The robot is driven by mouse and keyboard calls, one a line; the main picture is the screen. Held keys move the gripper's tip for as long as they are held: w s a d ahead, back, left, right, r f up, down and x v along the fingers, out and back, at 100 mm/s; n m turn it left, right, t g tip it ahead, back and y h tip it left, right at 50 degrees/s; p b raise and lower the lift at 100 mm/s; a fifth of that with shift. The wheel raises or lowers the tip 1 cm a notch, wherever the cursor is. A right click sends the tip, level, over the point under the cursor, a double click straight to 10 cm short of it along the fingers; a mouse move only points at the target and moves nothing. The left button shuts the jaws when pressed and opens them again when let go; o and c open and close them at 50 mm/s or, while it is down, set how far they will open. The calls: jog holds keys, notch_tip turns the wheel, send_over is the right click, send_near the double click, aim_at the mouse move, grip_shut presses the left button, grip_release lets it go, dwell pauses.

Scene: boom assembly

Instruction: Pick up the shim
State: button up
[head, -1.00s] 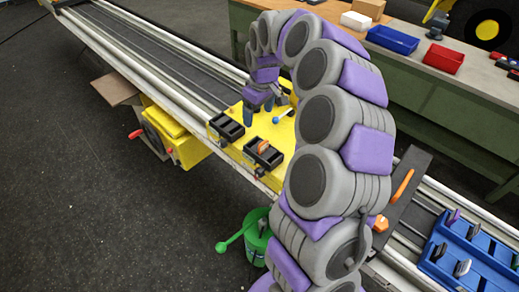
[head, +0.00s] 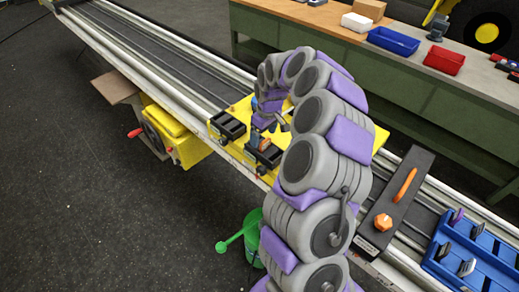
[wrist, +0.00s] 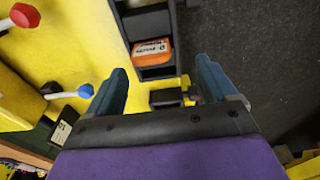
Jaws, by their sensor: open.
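An orange piece with dark lettering (wrist: 152,50) sits in a slot of a black holder (wrist: 150,22) on the yellow plate. I take it for the shim, but the picture does not settle this. In the head view a black holder (head: 264,153) stands at the plate's near edge, with my arm's end just above it. In the wrist view my gripper (wrist: 160,66) is open and empty, with one blue finger on each side of the holder's lower end. The orange piece lies roughly between and beyond the fingertips. I cannot tell the height gap.
A second black holder (head: 228,125) stands to the left. A blue tray (head: 497,270) with several upright pieces is at right. A green container (head: 253,240) stands below the rail.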

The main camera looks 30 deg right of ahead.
aim_at(266, 140)
jog(key=d+f, duration=0.1)
jog(key=f, duration=0.1)
jog(key=d+f, duration=0.2)
jog(key=shift+d+b, duration=0.1)
jog(key=shift+b, duration=0.3)
jog(key=a, duration=0.2)
jog(key=a+f, duration=0.1)
jog(key=shift+a+f, duration=0.1)
jog(key=shift+a, duration=0.25)
jog(key=shift+w+a, duration=0.1)
jog(key=shift+a, duration=0.05)
jog(key=shift+c, duration=0.4)
jog(key=shift+d, duration=1.1)
jog(key=c, duration=0.4)
jog(key=shift+d, duration=0.1)
jog(key=shift+c, duration=1)
jog(key=shift+a, duration=0.2)
jog(key=c, duration=0.4)
jog(key=shift+o, duration=0.2)
